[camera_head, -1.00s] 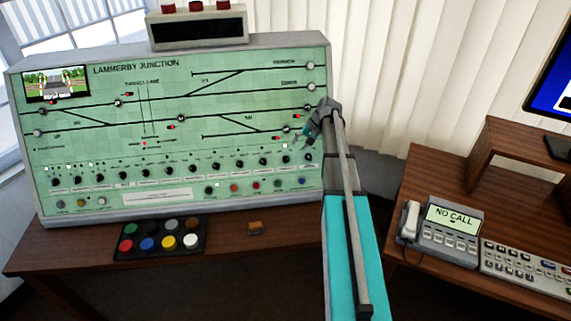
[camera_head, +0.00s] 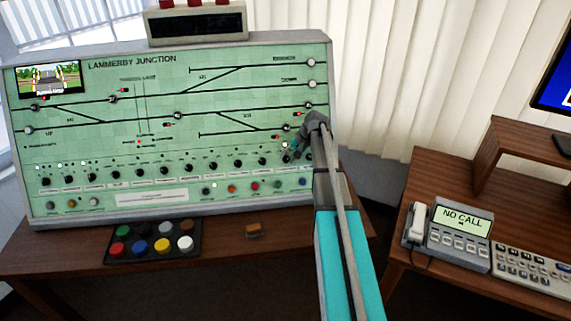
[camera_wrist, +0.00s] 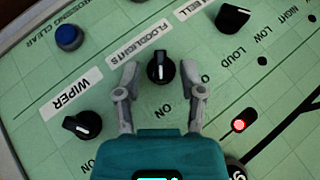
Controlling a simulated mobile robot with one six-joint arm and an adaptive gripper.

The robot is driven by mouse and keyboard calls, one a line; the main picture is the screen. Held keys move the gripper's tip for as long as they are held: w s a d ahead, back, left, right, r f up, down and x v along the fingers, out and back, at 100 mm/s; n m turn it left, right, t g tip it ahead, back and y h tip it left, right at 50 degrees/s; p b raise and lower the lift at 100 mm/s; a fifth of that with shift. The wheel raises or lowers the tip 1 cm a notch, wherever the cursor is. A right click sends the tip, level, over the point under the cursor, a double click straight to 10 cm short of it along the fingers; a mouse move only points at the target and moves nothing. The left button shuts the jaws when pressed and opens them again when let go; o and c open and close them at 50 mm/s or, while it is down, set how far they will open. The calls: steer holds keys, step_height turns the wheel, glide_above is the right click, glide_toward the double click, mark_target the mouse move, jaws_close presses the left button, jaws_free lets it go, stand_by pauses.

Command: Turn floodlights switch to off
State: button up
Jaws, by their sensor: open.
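The floodlights switch (camera_wrist: 160,68) is a black rotary knob with a white pointer line, on the green panel. Its white "FLOODLIGHTS" label (camera_wrist: 142,42) reads upside down in the wrist view. "ON" shows on the near side of the knob; lettering to the right is partly covered by the right finger. My gripper (camera_wrist: 160,80) is open, with one finger on each side of the knob; I cannot tell whether they touch it. In the head view my gripper (camera_head: 290,153) is at the lower right of the signal panel (camera_head: 100,160), hiding part of the knob row.
A wiper knob (camera_wrist: 82,125) is at the left, a bell knob (camera_wrist: 232,18) at upper right, and a blue button (camera_wrist: 68,37) beyond. A telephone (camera_head: 460,235) stands right.

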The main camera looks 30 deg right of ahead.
steer(key=shift+w+a+f, duration=0.15)
steer(key=shift+a+f, duration=0.05)
steer(key=shift+f, duration=0.25)
